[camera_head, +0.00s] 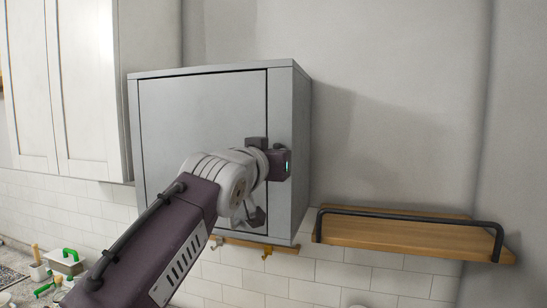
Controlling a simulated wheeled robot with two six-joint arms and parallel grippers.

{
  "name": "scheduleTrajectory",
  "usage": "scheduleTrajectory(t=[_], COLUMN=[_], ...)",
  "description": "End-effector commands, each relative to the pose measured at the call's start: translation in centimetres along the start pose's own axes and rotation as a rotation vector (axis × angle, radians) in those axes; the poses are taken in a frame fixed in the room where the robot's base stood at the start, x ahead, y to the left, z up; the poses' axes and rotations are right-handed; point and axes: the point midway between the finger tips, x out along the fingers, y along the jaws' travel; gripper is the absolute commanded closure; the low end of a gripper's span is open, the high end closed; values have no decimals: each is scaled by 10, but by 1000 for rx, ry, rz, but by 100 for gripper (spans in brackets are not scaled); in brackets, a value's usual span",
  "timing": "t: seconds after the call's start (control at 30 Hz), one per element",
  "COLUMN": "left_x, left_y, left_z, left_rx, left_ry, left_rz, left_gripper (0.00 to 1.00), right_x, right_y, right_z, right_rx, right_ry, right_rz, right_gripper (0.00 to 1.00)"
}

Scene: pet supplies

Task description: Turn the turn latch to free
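A grey wall cabinet (190,115) with a closed front door fills the middle of the head view. My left arm reaches up from the lower left, and its gripper (281,164) is at the right edge of the door. Its fingers are hidden, so I cannot tell whether they are open, shut or touching anything. A dark piece (256,142) shows just above my wrist, and another dark piece (256,216) shows below it; I cannot tell what they belong to. I cannot make out the turn latch. My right gripper is not in view.
A wooden shelf with a dark rail (390,233) is on the wall at the lower right. A wooden hook rail (231,242) is under the cabinet. White cupboards (85,85) stand at the left. Small items, one a caddy with a green handle (67,262), sit at the lower left.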

Motion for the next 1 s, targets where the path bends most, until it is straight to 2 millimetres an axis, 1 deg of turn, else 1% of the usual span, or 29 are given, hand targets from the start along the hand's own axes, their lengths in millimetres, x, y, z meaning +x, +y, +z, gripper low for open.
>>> scheduleTrajectory(t=[0.03, 0.5, 0.53, 0.57, 0.6, 0.9, 0.97, 1.0], left_x=[-2, -2, -2, -2, -2, -2, -6, -12], left_y=[0, 0, 0, 0, 0, 0, 0, 0], left_z=[-7, -8, -8, -8, -7, -3, -1, 0], left_rx=[-6, -20, -20, -20, -20, -18, -18, -18], left_ry=[19, 19, 19, 19, 17, 9, 10, 11], left_rz=[1, 1, 1, 1, 1, 1, 1, 1], left_gripper=[100, 100, 81, 73, 62, 62, 62, 62], right_x=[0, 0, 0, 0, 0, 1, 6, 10], right_y=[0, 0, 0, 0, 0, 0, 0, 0], right_z=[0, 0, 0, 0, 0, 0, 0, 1], right_rx=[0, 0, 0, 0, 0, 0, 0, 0], right_ry=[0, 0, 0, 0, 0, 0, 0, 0], right_rz=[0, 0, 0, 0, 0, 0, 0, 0], right_gripper=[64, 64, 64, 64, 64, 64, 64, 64])
